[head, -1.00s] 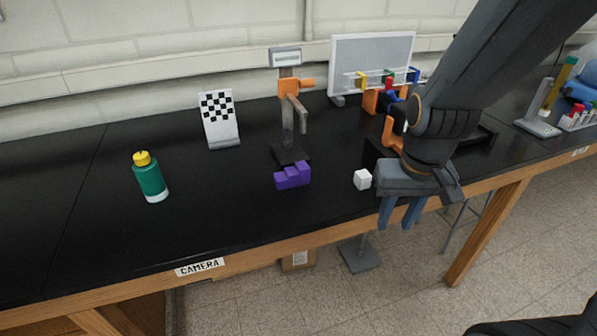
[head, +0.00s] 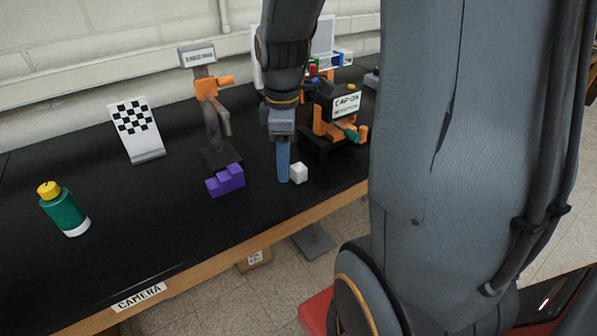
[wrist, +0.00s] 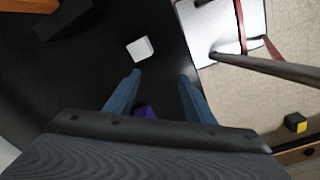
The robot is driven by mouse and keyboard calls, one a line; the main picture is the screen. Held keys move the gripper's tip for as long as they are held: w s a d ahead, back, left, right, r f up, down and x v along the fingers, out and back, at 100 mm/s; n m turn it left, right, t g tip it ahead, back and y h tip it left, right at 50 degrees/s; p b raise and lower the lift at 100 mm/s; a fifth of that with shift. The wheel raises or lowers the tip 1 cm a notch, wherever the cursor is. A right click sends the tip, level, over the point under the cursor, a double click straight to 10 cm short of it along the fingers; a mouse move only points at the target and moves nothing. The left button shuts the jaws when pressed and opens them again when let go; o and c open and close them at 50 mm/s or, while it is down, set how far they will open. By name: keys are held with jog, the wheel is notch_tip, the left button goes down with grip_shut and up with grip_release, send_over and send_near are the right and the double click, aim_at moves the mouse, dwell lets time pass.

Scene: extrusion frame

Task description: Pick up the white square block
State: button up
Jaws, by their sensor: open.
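The white square block (head: 299,173) sits on the black bench top near its front edge. In the head view it is just right of my gripper (head: 284,180), whose blue fingers point down at the bench and overlap in this view. In the wrist view the white block (wrist: 140,48) lies ahead of the fingertips of my gripper (wrist: 160,75), nearer the left finger. The fingers are spread apart with nothing held between them. The block is apart from the left fingertip in that view.
A purple stepped block (head: 226,181) stands left of my gripper. A stand with an orange clamp (head: 213,110) is behind it. An orange and black device (head: 335,122) stands behind the white block. A checkered board (head: 135,130) and green bottle (head: 65,212) are further left.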

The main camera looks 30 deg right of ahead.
aim_at(299, 167)
jog(key=d+n, duration=0.1)
jog(key=n, duration=0.1)
jog(key=w+d+r+n, duration=0.1)
jog(key=d+n, duration=0.1)
jog(key=w+d+n, duration=0.1)
jog(key=d+n, duration=0.1)
jog(key=shift+d+r+n+g, duration=0.15)
jog(key=shift+r+n+g, duration=0.1)
jog(key=shift+n+g, duration=0.05)
jog(key=shift+d+f, duration=0.1)
jog(key=shift+f, duration=0.5)
jog(key=shift+a+f+p, duration=0.2)
jog(key=shift+f+p, duration=1.1)
jog(key=shift+f, duration=2)
jog(key=c, duration=1.2)
jog(key=shift+r, duration=0.1)
